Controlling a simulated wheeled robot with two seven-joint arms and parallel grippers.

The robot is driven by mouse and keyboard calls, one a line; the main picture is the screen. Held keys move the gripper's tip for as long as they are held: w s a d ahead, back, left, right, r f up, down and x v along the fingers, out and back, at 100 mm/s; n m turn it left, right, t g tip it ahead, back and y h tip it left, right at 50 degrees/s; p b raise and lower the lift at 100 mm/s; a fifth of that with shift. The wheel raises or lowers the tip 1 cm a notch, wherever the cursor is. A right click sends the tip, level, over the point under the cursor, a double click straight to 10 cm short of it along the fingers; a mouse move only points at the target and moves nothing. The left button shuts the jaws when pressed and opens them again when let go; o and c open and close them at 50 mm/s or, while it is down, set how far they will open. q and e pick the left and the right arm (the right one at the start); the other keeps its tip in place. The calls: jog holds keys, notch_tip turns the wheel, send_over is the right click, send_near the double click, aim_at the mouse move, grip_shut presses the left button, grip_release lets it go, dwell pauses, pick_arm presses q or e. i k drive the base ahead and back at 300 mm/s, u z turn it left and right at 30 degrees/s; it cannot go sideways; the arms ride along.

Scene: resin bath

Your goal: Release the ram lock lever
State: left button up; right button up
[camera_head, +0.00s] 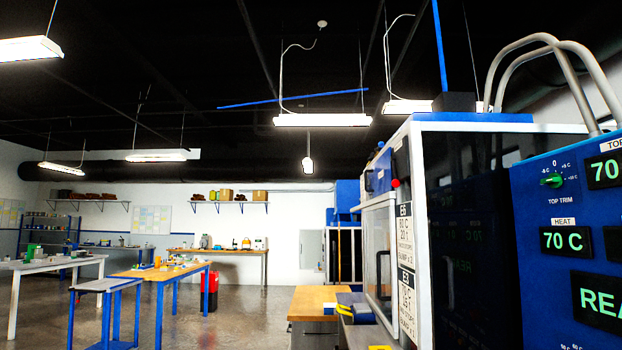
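I cannot make out a ram lock lever in this view. The closest machine is a white-framed cabinet (413,165) with dark glass on the right. A small red knob (395,183) sits near its upper left edge; I cannot tell what it belongs to. A blue control panel (540,222) at the far right has a green dial (552,181) marked TOP TRIM and a display reading 70 C (566,241). Neither of my grippers is in view.
A wood-topped bench (308,301) stands left of the cabinet, with a yellow and dark item (346,311) beside it. Worktables (160,272) stand at the left, with a red cylinder (209,293) behind. Open floor (250,320) lies between the tables and the bench.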

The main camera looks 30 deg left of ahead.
aim_at(395, 183)
jog(key=u, duration=1.45)
jog(key=i, duration=4.65)
jog(key=z, duration=3.65)
